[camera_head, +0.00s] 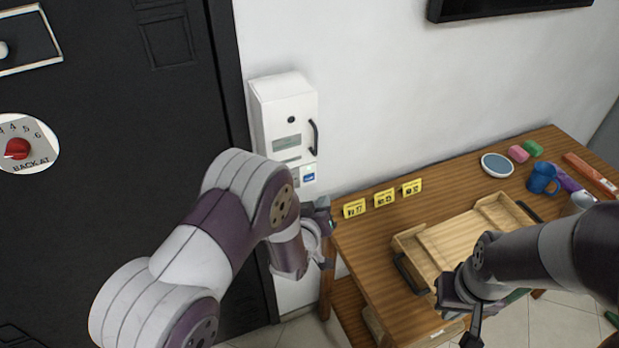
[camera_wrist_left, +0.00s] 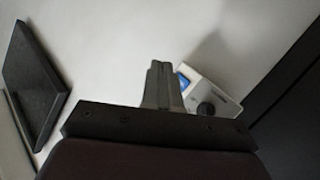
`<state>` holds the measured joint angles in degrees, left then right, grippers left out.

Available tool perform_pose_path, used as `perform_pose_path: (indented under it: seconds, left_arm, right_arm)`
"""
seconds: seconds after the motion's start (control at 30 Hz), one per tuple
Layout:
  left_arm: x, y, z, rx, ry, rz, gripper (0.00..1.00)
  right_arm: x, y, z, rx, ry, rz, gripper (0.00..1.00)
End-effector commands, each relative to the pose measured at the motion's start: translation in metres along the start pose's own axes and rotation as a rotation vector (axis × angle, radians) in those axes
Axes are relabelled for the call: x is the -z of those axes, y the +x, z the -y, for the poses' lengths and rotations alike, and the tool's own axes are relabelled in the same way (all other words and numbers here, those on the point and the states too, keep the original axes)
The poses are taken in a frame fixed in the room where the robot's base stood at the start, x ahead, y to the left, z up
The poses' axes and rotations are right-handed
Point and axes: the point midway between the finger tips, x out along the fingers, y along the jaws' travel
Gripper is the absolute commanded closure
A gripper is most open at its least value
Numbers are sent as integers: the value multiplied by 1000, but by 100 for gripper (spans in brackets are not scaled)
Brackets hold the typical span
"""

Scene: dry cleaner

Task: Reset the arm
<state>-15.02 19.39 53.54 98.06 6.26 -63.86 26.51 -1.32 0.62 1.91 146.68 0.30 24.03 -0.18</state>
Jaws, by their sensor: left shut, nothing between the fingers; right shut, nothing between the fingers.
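My left arm comes in from the left in the head view, bent, in front of the white wall box. My left gripper (camera_head: 322,222) is close to the wall, below the box and beside the table's left corner, partly hidden by its own wrist. In the left wrist view its fingers (camera_wrist_left: 162,84) are together with nothing between them. My right arm comes in from the right. My right gripper (camera_head: 474,318) points down in front of the wooden tray, at the table's front side. It is shut and empty.
The wall box (camera_head: 285,118) has a dark handle. A black door (camera_head: 120,230) with a red-knobbed dial (camera_head: 17,148) is at left. The table (camera_head: 365,240) carries yellow number cards (camera_head: 384,198), a wooden tray (camera_head: 455,240), a blue mug (camera_head: 541,178) and a round dish (camera_head: 497,165).

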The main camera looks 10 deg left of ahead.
Motion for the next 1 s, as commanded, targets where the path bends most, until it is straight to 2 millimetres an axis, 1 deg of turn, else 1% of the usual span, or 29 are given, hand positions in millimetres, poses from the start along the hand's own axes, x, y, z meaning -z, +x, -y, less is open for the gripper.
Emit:
perform_pose_path:
  seconds: [0.67,0.73,0.77,0.83,0.87,0.9,0.97,1.0]
  left_arm:
    - [0,0,0,0,3,0,100]
    - [-9,0,4,19,32,42,100]
    - [-18,-2,9,39,52,88,100]
    - [-54,-17,27,108,120,271,100]
    - [-68,-29,34,142,159,378,100]
    - [-82,-50,43,185,211,523,100]
    - [-91,-87,56,240,278,734,100]
    - [-91,-116,64,267,313,863,100]
  right_arm:
    - [0,0,0,0,0,0,100]
    - [0,0,0,0,0,0,100]
    - [0,0,0,0,0,0,100]
    - [0,0,0,0,0,0,100]
    - [0,0,0,0,0,0,100]
    - [0,3,0,0,0,0,100]
    - [-1,10,0,0,0,0,100]
    - [-2,16,0,0,0,0,100]
